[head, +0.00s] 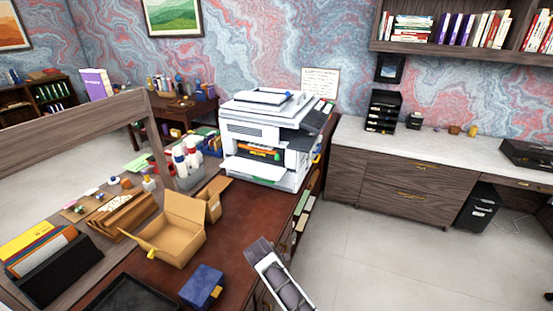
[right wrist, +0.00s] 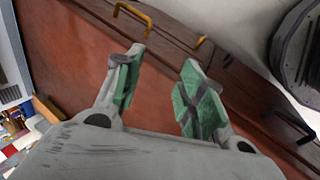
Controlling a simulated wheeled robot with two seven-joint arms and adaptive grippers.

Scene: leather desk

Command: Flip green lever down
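A white and grey printer (head: 265,135) stands on the far end of the brown leather desk, with its front open. Orange and green parts (head: 260,147) show inside the opening; one small green spot sits at its right, but I cannot tell which part is the lever or its position. My right gripper (right wrist: 160,95) is open and empty, with green pads on both fingers. It is apart from the printer, whose edge (right wrist: 10,75) shows at the left of the right wrist view. Part of my right arm shows low in the head view. My left gripper is not in view.
An open cardboard box (head: 180,228), a blue box (head: 202,286) and a black tray (head: 128,297) are on the desk (head: 235,235) before the printer. Bottles (head: 185,160) stand left of the printer. Bare leather lies in front of the printer; open floor (head: 390,240) is at the right.

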